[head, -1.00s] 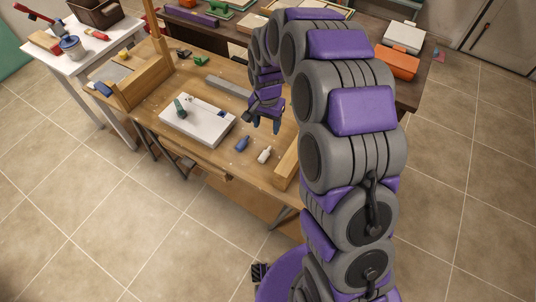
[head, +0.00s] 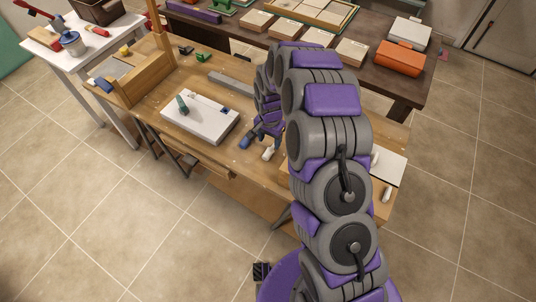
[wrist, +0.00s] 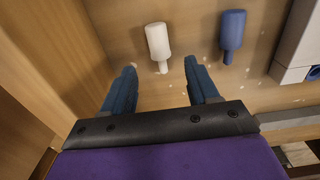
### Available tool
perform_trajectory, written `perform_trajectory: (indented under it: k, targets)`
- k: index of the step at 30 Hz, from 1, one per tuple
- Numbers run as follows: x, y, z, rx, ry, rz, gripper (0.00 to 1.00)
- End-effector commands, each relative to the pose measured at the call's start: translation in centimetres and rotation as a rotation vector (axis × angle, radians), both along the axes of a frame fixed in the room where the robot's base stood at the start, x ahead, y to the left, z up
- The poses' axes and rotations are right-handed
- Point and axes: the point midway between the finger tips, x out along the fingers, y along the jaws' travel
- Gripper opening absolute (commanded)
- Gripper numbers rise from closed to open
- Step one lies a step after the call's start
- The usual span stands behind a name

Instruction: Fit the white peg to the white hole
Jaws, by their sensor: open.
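The white peg (head: 268,152) lies on the wooden workbench near its front edge. In the wrist view the white peg (wrist: 158,42) is just beyond my fingertips, roughly centred between them, with its thin end toward me. My gripper (wrist: 160,72) is open and empty; in the head view my gripper (head: 266,134) is low over the bench, right by the pegs and partly hidden by my arm. A white block (head: 190,125) lies to the left, with a green peg (head: 182,104) standing on it. I cannot make out which hole is the white one.
A blue peg (wrist: 232,32) lies to the right of the white peg in the wrist view. A wooden side wall (wrist: 60,60) stands close on the left there. A grey bar (head: 230,84) lies behind the white block.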

Motion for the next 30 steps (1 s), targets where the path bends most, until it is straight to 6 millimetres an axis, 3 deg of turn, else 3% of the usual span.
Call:
perform_trajectory:
  k: [8, 17, 25, 30]
  targets:
    - [-0.1, 0.0, -2.2, 0.002, -0.001, 0.0, 0.59]
    - [-0.2, 0.3, -6.3, 0.0, 0.0, 0.001, 0.59]
    - [-0.2, 0.3, -6.5, 0.0, -0.002, 0.001, 0.59]
    - [-0.2, 0.3, -6.5, 0.001, -0.002, 0.0, 0.43]
